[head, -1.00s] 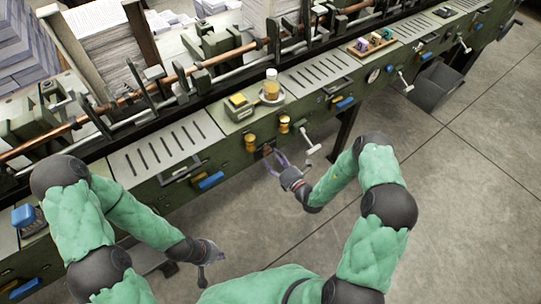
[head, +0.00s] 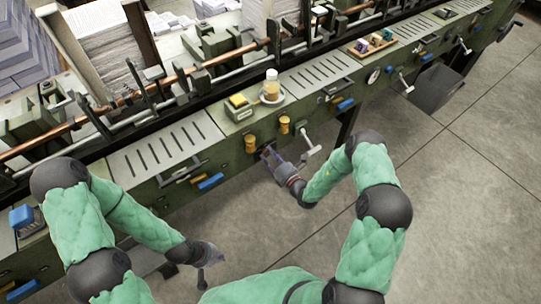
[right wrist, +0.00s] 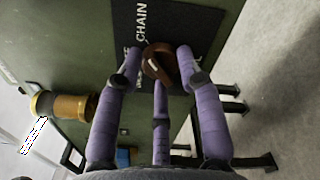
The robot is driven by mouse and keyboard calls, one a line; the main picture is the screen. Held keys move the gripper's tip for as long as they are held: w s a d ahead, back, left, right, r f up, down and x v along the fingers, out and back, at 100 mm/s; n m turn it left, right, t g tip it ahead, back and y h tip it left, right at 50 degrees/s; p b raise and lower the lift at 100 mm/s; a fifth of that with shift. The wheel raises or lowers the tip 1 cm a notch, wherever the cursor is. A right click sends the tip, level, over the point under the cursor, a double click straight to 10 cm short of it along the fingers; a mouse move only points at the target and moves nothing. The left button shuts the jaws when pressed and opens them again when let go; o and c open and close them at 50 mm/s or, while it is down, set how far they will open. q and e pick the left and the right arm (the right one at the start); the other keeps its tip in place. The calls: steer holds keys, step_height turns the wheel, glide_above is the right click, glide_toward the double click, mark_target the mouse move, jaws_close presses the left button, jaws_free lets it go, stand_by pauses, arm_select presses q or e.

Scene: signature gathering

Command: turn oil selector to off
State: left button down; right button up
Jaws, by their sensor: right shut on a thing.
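The oil selector is a brown knob (right wrist: 157,68) on a dark plate (right wrist: 190,22) lettered "CHAIN", on the machine's green front panel. The rest of the plate's lettering is hidden or out of frame. My right gripper (right wrist: 158,58), with purple fingers, is shut on the knob, one finger on either side and a third below it in the right wrist view. In the head view my right gripper (head: 268,155) is against the panel and largely hides the knob. My left gripper (head: 203,266) hangs low over the floor, away from the machine; its fingers are too small to read.
Two amber cylinders (head: 250,143) (head: 284,125) stick out of the panel near the knob; one shows close by in the right wrist view (right wrist: 65,105). A white-handled crank (head: 310,146) is just right of my gripper. A bottle (head: 271,84) stands above. The floor in front is clear.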

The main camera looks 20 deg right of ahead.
steer(key=shift+d+r, duration=0.1)
steer(key=n+p, duration=0.1)
steer(key=n, duration=0.3)
steer(key=shift+w+r+n+p, duration=0.1)
steer(key=shift+r+n+p, duration=0.05)
steer(key=shift+n+p, duration=0.15)
steer(key=n+p, duration=0.1)
steer(key=n, duration=0.4)
steer(key=shift+w, duration=0.1)
steer(key=shift+r, duration=0.1)
stand_by(0.4)
steer(key=o, duration=1.1)
steer(key=shift+o, duration=0.2)
steer(key=shift+f, duration=0.2)
